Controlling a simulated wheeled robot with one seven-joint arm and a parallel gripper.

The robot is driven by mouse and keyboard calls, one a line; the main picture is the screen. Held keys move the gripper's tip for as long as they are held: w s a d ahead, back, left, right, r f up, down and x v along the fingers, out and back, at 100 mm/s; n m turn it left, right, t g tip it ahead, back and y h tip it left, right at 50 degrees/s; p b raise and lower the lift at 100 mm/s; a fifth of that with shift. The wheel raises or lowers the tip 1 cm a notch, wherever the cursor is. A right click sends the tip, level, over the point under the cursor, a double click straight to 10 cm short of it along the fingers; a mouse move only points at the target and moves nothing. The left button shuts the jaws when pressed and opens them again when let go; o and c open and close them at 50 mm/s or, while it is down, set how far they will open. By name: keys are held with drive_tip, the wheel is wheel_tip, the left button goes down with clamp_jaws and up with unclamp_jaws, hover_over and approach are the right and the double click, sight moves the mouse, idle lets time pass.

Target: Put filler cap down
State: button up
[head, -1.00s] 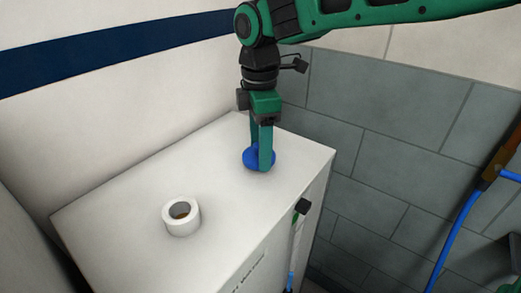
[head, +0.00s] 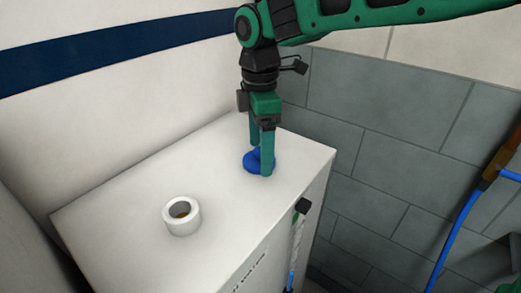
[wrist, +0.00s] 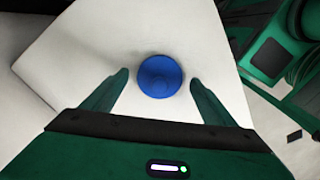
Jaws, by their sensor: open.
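The blue filler cap (head: 252,161) rests on the white top of the cabinet (head: 130,190), toward its back right. In the wrist view the round cap (wrist: 160,76) lies between the two fingertips, with a gap on each side. My gripper (head: 261,160) points down over the cap and is open, its fingers on either side of it. It also shows in the wrist view (wrist: 158,76). One finger hides part of the cap in the head view.
A black knob (head: 303,206) is on the cabinet's right side. A blue hose (head: 452,235) hangs by the grey tiled wall at right. The left part of the top is clear.

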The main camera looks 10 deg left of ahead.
wheel_tip(320, 180, up, 11)
idle(0.4)
drive_tip(key=shift+w+d+r, duration=0.1)
drive_tip(key=d+f+m, duration=0.3)
drive_tip(key=d+m, duration=0.4)
drive_tip(key=d, duration=0.7)
drive_tip(key=d+f+m, duration=0.3)
drive_tip(key=d+m, duration=0.3)
drive_tip(key=d, duration=0.8)
drive_tip(key=s+d+f+m, duration=0.6)
drive_tip(key=s+d+m, duration=0.1)
drive_tip(key=s+d, duration=0.2)
drive_tip(key=s+d+f+m, duration=0.6)
drive_tip(key=s+d+m, duration=0.2)
drive_tip(key=s+d, duration=0.2)
drive_tip(key=shift+s+f, duration=0.25)
drive_tip(key=shift+s, duration=0.6)
